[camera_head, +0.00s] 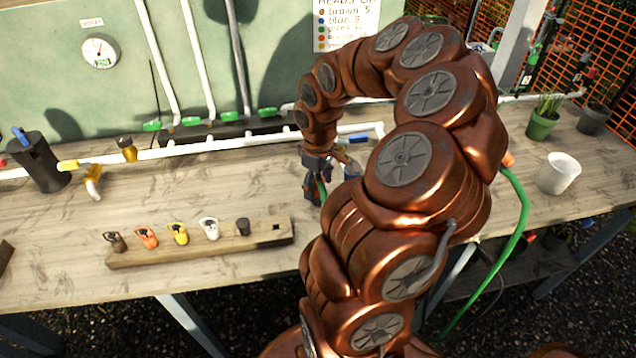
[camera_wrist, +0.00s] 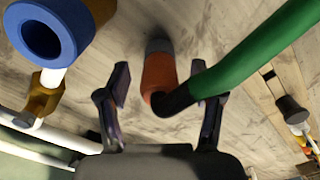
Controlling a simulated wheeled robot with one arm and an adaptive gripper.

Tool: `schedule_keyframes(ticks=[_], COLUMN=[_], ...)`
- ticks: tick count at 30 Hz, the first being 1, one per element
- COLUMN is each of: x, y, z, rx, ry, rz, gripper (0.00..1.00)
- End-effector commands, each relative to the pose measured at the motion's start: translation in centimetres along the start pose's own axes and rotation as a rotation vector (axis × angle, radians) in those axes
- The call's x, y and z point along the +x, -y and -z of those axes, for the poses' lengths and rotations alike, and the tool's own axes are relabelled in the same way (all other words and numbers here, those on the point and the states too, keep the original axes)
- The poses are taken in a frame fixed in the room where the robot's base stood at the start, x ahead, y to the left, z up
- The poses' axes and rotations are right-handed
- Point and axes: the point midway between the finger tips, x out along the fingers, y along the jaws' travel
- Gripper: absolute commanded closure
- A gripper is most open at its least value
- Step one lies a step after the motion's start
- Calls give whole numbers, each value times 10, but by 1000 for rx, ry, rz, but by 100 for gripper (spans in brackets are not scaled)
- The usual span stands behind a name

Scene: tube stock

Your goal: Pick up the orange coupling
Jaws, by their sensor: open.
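My gripper (camera_head: 314,188) hangs low over the bench, partly hidden by my arm. In the wrist view my gripper (camera_wrist: 160,84) is open, with one finger on each side of an orange coupling (camera_wrist: 158,75). This coupling has a grey end and joins a black bent piece and a green hose (camera_wrist: 255,55). I see no finger closed on it; whether either finger touches it I cannot tell. In the head view this coupling is hidden or too small to make out. Another orange piece (camera_head: 147,237) with a clip sits on the wooden rack (camera_head: 260,243).
The rack also holds brown, yellow, white and dark pieces. White pipes with green valves run along the back. A blue-ended pipe (camera_wrist: 45,35) stands close at upper left in the wrist view. A white cup (camera_head: 558,174) and green plant pot (camera_head: 542,124) stand at right.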

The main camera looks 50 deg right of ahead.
Motion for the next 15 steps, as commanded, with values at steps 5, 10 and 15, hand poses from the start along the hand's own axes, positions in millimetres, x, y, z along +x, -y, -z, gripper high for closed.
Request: schedule_keyframes(ticks=[5, 10, 15], x=[0, 0, 0], y=[0, 0, 0], z=[0, 0, 0], rx=[0, 1, 1], ry=[0, 0, 1], rz=[-1, -1, -1], gripper=[34, 48, 66])
